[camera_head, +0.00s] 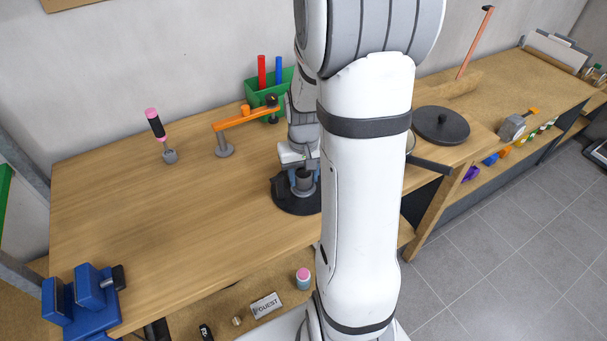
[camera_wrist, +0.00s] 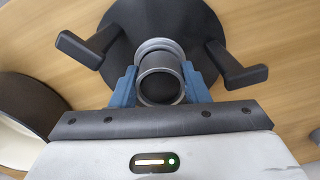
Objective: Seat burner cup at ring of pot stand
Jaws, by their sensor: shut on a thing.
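The pot stand (camera_head: 287,204) is a dark round base on the wooden bench, partly hidden by my arm. In the wrist view the pot stand (camera_wrist: 122,28) shows two black prongs and a pale grey ring (camera_wrist: 155,43) at its middle. The burner cup (camera_wrist: 161,89), a grey open cylinder, is between my blue fingers. My gripper (camera_wrist: 160,86) is shut on it. In the head view, my gripper (camera_head: 304,185) and the cup (camera_head: 304,176) are over the stand. The cup overlaps the ring's near side in the wrist view; I cannot tell whether it is inside it or above it.
A green bin (camera_head: 262,98) with red and blue sticks stands at the back. An orange-armed stand (camera_head: 225,149) and a pink-black tool (camera_head: 156,125) are to its left. A blue vise (camera_head: 90,296) is at the front left. A round vessel (camera_wrist: 25,108) lies beside the stand.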

